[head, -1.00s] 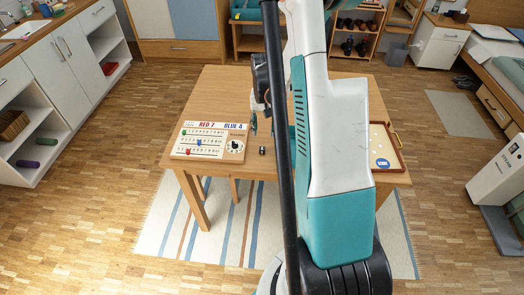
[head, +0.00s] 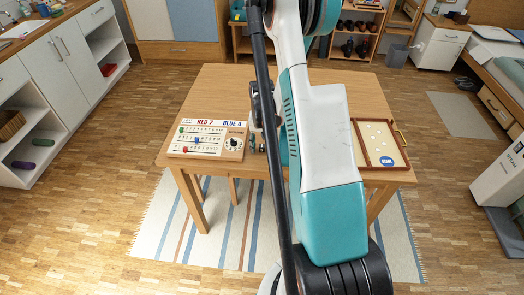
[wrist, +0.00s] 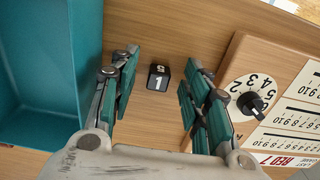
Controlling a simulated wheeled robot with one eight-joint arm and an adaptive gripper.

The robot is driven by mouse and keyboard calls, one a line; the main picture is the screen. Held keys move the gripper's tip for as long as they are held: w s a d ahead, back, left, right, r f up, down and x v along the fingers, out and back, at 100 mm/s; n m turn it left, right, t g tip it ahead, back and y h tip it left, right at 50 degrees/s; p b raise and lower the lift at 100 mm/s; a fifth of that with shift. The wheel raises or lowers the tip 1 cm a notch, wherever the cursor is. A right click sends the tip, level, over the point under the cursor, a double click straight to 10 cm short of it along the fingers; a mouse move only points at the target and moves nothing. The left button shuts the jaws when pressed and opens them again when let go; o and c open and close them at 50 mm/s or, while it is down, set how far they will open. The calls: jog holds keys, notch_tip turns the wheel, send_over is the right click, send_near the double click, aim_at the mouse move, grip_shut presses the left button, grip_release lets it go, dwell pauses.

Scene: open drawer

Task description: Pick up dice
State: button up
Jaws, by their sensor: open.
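The dice (wrist: 159,78) is a small black cube with white numerals, a 1 on one face and what looks like a 5 on another. It rests on the wooden table in the wrist view. My gripper (wrist: 160,68) is open, with its teal-padded fingers on either side of the dice and a clear gap to each side. In the head view my gripper (head: 257,145) is low over the table's near edge, just right of the scoreboard. There the dice cannot be made out clearly beside the fingers.
A wooden scoreboard (head: 205,151) with a dial and number rows lies left of my gripper; its dial corner (wrist: 240,84) is close to the right finger. A teal bin (wrist: 40,135) stands at the left in the wrist view. A brown tray (head: 399,155) lies at the table's right.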

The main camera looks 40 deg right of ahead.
jog(key=c, duration=0.9)
jog(key=shift+r, duration=0.1)
